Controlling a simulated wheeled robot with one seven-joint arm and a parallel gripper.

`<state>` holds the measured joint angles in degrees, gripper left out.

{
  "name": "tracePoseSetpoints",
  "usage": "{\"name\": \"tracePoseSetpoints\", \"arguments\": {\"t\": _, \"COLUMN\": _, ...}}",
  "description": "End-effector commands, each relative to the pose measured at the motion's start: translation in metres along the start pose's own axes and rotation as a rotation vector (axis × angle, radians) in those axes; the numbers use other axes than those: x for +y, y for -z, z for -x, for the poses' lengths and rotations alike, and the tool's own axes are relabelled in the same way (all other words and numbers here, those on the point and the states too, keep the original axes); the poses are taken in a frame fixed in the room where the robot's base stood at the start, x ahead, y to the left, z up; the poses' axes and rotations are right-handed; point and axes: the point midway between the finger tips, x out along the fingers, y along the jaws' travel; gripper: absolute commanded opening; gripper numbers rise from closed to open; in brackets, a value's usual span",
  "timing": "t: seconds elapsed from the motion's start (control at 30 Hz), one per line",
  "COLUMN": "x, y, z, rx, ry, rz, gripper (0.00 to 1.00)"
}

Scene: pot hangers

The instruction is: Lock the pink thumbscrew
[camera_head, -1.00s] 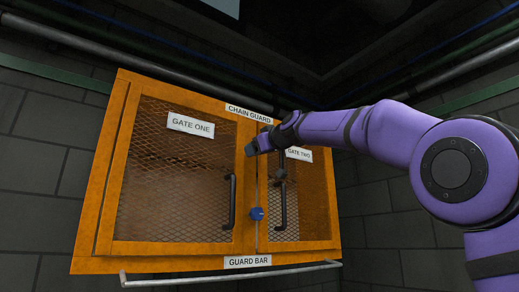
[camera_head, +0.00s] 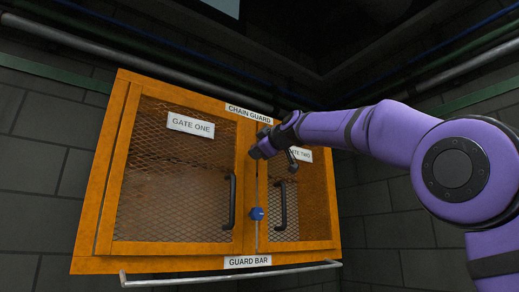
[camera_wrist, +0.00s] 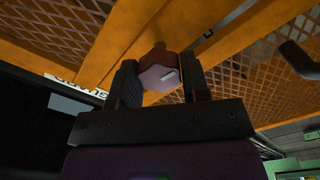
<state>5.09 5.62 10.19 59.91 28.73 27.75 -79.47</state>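The pink thumbscrew (camera_wrist: 158,72) has a faceted head with a pale line on it, in the upper middle of the wrist view. It sits on the orange frame of the cabinet (camera_head: 110,165). My gripper (camera_wrist: 160,80) has a dark finger on each side of the head and appears shut on it. In the head view my gripper (camera_head: 257,150) is at the upper part of the centre post between the two gates, below the CHAIN GUARD label (camera_head: 248,113). It hides the thumbscrew there.
A blue knob (camera_head: 257,214) sits lower on the centre post. Black handles stand on gate one (camera_head: 232,202) and gate two (camera_head: 280,207). A metal guard bar (camera_head: 230,274) runs along the cabinet's bottom. Pipes run along the wall above.

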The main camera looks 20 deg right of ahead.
Motion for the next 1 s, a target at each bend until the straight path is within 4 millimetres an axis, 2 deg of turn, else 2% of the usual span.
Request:
{"name": "tracePoseSetpoints", "arguments": {"t": 0.17, "x": -0.0004, "y": 0.0001, "z": -0.0001, "rx": 0.0, "ry": 0.001, "rz": -0.064, "gripper": 0.14}}
{"name": "tracePoseSetpoints", "arguments": {"t": 1.0, "x": -0.0004, "y": 0.0001, "z": -0.0001, "rx": -0.001, "ry": 0.001, "rz": -1.046, "gripper": 0.14}}
